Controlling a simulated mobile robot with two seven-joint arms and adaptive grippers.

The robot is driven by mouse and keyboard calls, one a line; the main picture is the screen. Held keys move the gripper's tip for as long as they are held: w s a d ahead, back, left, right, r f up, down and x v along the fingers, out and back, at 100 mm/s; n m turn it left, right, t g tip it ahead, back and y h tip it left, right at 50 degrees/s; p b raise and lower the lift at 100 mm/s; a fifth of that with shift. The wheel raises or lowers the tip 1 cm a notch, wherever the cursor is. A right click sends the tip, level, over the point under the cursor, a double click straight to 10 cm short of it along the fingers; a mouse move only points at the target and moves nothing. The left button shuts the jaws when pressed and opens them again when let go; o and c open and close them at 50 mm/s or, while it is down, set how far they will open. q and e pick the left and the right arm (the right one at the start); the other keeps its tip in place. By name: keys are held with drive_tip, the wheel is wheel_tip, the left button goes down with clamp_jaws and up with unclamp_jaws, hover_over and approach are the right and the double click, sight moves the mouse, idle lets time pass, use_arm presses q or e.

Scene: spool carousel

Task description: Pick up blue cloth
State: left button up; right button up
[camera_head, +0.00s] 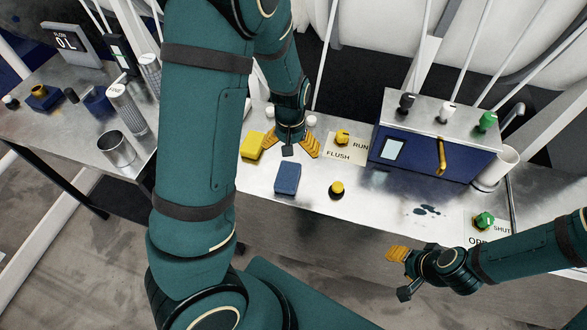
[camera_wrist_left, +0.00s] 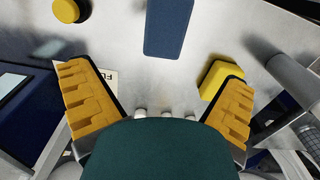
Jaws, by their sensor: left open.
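The blue cloth (camera_head: 287,178) is a small folded blue rectangle lying flat on the steel bench. It also shows at the top middle of the left wrist view (camera_wrist_left: 168,28). My left gripper (camera_head: 288,150) is over the bench, just behind the cloth in the head view. Its orange-padded fingers are spread wide and empty, and the cloth lies ahead of the gap between them in the left wrist view (camera_wrist_left: 157,75). My right gripper (camera_head: 398,258) is in front of the bench edge at lower right, away from the cloth; its finger gap is not clear.
A yellow block (camera_head: 251,149) lies left of the cloth, beside my left gripper. A yellow knob (camera_head: 337,189) stands right of the cloth. A blue box with knobs (camera_head: 430,148) is further right. A metal cup (camera_head: 117,149) stands on the left table.

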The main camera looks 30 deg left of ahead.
sight(287, 174)
use_arm(q)
drive_tip(key=f, duration=0.4)
drive_tip(key=f+b, duration=0.1)
drive_tip(key=f, duration=0.1)
drive_tip(key=shift+s+f, duration=0.15)
drive_tip(key=shift+s, duration=0.2)
drive_tip(key=shift+f, duration=0.35)
drive_tip(key=f, duration=0.4)
drive_tip(key=shift+s+a+f+b, duration=0.2)
drive_tip(key=shift+a+b, duration=0.1)
drive_tip(key=shift+b, duration=0.1)
drive_tip(key=shift+f, duration=0.6)
drive_tip(key=c, duration=1.1)
